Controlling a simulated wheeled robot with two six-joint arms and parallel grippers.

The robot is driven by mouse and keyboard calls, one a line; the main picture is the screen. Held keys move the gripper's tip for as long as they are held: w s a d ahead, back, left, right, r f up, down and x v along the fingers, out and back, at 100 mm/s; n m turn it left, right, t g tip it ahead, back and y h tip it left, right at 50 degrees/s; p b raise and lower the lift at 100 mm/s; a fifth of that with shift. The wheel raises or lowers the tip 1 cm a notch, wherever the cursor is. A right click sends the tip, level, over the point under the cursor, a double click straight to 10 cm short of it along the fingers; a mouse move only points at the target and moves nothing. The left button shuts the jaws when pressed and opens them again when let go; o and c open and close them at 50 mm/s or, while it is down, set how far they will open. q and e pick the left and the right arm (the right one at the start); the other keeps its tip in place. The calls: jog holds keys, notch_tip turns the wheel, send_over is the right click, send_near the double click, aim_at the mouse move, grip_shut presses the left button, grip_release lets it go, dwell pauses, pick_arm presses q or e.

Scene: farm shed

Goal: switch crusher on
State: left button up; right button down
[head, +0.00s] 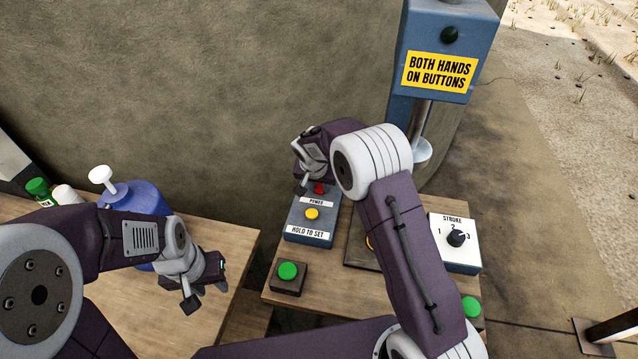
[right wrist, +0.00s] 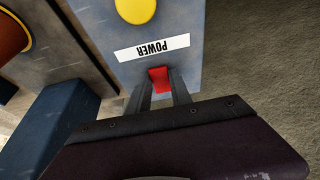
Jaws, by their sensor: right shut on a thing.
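The crusher's blue-grey power box (head: 312,226) stands on the right bench, with a "POWER" label, a yellow button (head: 312,214) and a "HOLD TO SET" label. Its red power switch (head: 319,188) is at the far end, beyond the label. My right gripper (head: 308,188) is at the switch. In the right wrist view its two fingers (right wrist: 162,88) are shut on the red switch (right wrist: 159,78), one on each side. Which way the switch is set cannot be told. My left gripper (head: 206,296) is over the left bench, empty, its fingertips apart.
Two green buttons (head: 288,271) (head: 471,306) sit at the bench's front. A stroke dial box (head: 454,242) stands right. Behind is the press head (head: 447,50) with a "BOTH HANDS ON BUTTONS" sign. A blue jug (head: 140,196) and bottles stand on the left bench.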

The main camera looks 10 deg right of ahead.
aim_at(319, 191)
jog(key=g+p, duration=0.1)
jog(key=p, duration=0.2)
jog(key=r+p, duration=0.1)
jog(key=p, duration=0.2)
jog(key=shift+w+d+r+g+y, duration=0.2)
jog(key=shift+w+g+y, duration=0.15)
jog(key=shift+g+y, duration=0.05)
jog(key=shift+w+f, duration=0.15)
jog(key=shift+f, duration=0.15)
jog(key=shift+f+g+p, duration=0.15)
jog(key=shift+g+p, duration=0.25)
jog(key=c, duration=1.2)
grip_release()
jog(key=shift+o, duration=0.2)
notch_tip(319, 191, up, 9)
jog(key=b, duration=0.1)
jog(key=shift+s+a, duration=0.15)
jog(key=shift+s, duration=0.3)
